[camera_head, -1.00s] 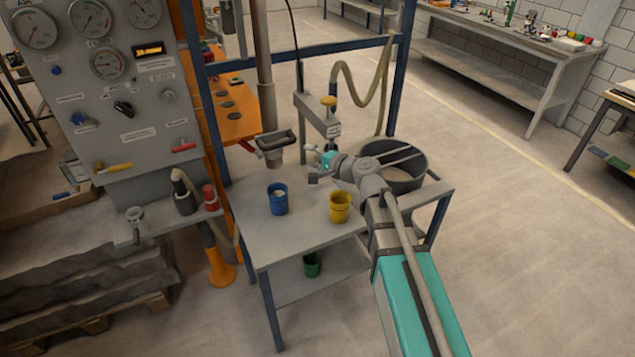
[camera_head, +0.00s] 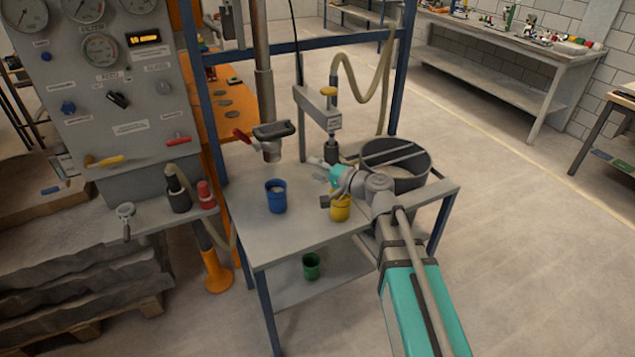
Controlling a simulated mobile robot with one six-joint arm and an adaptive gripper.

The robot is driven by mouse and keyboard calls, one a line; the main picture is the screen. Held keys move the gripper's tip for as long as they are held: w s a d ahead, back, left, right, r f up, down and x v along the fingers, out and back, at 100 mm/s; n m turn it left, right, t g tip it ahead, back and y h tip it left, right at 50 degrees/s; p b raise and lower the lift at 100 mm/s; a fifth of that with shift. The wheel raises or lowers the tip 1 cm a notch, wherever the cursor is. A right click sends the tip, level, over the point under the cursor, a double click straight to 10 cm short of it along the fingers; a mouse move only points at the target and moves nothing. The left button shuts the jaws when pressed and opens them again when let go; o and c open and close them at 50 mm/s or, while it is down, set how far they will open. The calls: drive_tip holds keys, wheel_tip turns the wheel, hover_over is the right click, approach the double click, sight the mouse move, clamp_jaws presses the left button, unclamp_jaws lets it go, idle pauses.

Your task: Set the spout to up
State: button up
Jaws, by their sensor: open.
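The vertical pipe (camera_head: 263,85) comes down over the grey table and ends in a dark block (camera_head: 274,131) with a short light outlet (camera_head: 272,152) below it. I take this end to be the spout; its outlet points down.
A blue cup (camera_head: 276,196) stands on the table (camera_head: 300,232) below the outlet. A dark round tub (camera_head: 408,180) is behind my arm. A green cup (camera_head: 311,267) is on the lower shelf.

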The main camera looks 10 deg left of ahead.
drive_tip(key=shift+s+d+f+n+y+b, duration=0.15)
drive_tip(key=shift+f+n+b, duration=0.1)
drive_tip(key=shift+f+b, duration=0.15)
drive_tip(key=shift+s+d+f+n+y+b, duration=0.15)
drive_tip(key=shift+f+n+b, duration=0.1)
drive_tip(key=shift+f+b, duration=0.15)
drive_tip(key=shift+a, duration=0.1)
drive_tip(key=s+d+f+n+g+h, duration=0.3)
drive_tip(key=s+d+f+g+h, duration=0.3)
drive_tip(key=d+f, duration=0.55)
drive_tip(key=s+d+f+g+h, duration=0.1)
drive_tip(key=s+d+f+h, duration=0.2)
drive_tip(key=d, duration=0.5)
drive_tip(key=s+d+f+g+h, duration=0.1)
drive_tip(key=s+d+f+h, duration=0.2)
drive_tip(key=s+d+h, duration=0.3)
drive_tip(key=shift+d+h, duration=0.3)
drive_tip(key=shift+d, duration=0.55)
